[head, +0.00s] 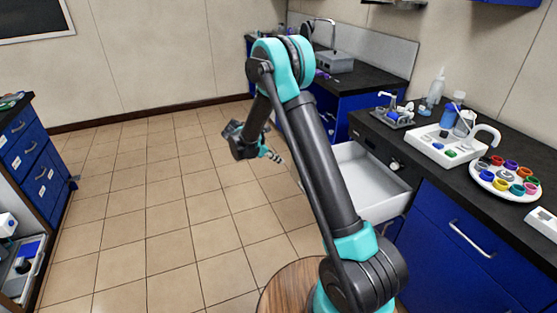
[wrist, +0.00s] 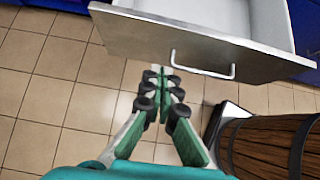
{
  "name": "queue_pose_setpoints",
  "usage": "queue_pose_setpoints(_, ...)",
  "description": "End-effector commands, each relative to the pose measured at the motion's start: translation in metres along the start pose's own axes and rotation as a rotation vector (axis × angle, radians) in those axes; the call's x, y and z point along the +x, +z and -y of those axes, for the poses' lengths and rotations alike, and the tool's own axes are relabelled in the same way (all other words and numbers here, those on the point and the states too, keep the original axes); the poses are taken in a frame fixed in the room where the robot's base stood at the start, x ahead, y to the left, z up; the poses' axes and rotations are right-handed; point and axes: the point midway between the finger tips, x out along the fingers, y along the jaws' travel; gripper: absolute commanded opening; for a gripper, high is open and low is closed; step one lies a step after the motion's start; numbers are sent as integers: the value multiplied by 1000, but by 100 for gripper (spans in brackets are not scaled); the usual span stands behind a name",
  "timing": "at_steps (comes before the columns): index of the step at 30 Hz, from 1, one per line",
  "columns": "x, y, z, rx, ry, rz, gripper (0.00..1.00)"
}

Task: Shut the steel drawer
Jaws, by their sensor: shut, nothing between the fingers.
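The steel drawer (head: 378,186) stands pulled out from the dark-topped counter, right of my arm in the head view. Its inside is white and looks empty. In the wrist view its grey front panel (wrist: 185,42) spans the top, with a bar handle (wrist: 203,66) on it. My gripper (head: 277,157) is shut and empty, out over the floor to the left of the drawer. In the wrist view my gripper (wrist: 163,76) points toward the drawer front, its fingertips just short of the panel near the handle. I cannot tell whether they touch. My arm hides part of the drawer in the head view.
A round wooden top (head: 290,289) is low at my arm's base; a wooden barrel-like body (wrist: 268,145) shows in the wrist view. The counter (head: 408,170) holds a white tray (head: 445,145) and a palette of coloured pots (head: 503,178). The tiled floor at left is clear.

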Motion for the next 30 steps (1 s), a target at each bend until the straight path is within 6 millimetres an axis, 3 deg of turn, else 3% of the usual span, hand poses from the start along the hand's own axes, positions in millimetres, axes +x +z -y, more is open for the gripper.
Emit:
queue_pose_setpoints(12, 79, 6, 0, 4, -2, -1, 0)
queue_pose_setpoints(21, 99, 27, 0, 2, 0, -1, 0)
queue_pose_setpoints(30, 100, 29, 0, 1, 1, -1, 0)
